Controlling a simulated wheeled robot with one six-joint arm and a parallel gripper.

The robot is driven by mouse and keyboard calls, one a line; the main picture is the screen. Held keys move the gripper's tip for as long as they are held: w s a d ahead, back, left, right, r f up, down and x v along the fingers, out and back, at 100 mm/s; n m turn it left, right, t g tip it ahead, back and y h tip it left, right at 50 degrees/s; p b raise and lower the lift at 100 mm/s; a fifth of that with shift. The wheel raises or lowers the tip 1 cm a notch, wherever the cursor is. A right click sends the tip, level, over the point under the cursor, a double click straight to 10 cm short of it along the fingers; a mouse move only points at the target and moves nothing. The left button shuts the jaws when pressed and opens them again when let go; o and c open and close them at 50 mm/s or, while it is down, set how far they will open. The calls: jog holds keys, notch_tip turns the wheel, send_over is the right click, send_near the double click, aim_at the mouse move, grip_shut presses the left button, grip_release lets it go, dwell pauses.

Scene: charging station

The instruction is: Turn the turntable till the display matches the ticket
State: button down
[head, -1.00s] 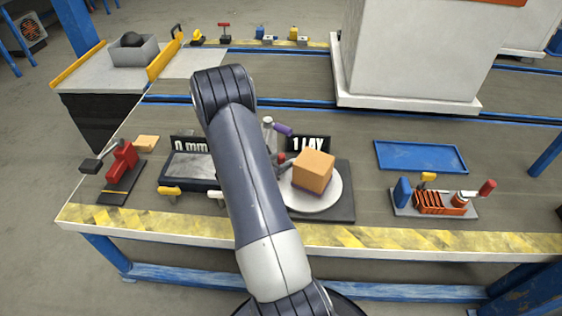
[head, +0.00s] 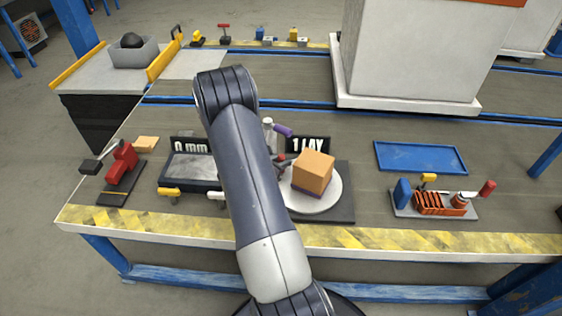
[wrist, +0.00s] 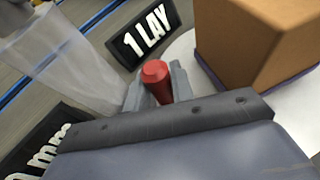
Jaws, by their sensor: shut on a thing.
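The turntable (head: 332,203) is a pale round plate on a dark base, right of my arm in the head view. An orange-brown box (head: 313,172) with a purple bottom edge stands on it; the box also fills the upper right of the wrist view (wrist: 240,40). Behind it a black display (head: 309,144) reads "1 LAY", and it shows in the wrist view (wrist: 143,36). My gripper (wrist: 158,88) is shut on a red knob (wrist: 156,72) beside the turntable. In the head view my arm mostly hides the gripper. I cannot make out a ticket.
A second display (head: 188,142) reads "0 mm" at left, above a grey tray-like station. A translucent bottle (wrist: 65,60) stands close left of my gripper. A blue tray (head: 420,156) and a tool rack (head: 436,203) lie right. Bench surface between turntable and rack is clear.

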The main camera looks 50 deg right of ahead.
jog(key=shift+s+a+f+n+t+b, duration=0.1)
jog(key=shift+a+f+n+t+b, duration=0.3)
jog(key=shift+b, duration=0.6)
jog(key=shift+s+a+r+n+t+b, duration=0.2)
jog(key=shift+a+n+t+b, duration=0.2)
jog(key=shift+n+t+b, duration=0.5)
jog(key=t+b, duration=0.1)
jog(key=b, duration=0.1)
jog(key=s+a+n+t+b, duration=0.1)
jog(key=b, duration=0.1)
jog(key=shift+a+y, duration=0.25)
jog(key=shift+y, duration=0.15)
jog(key=shift+a+r+n+t+b, duration=0.2)
jog(key=shift+a+n+t+b, duration=0.05)
jog(key=shift+n+t+b, duration=0.3)
jog(key=c, duration=1.2)
grip_release()
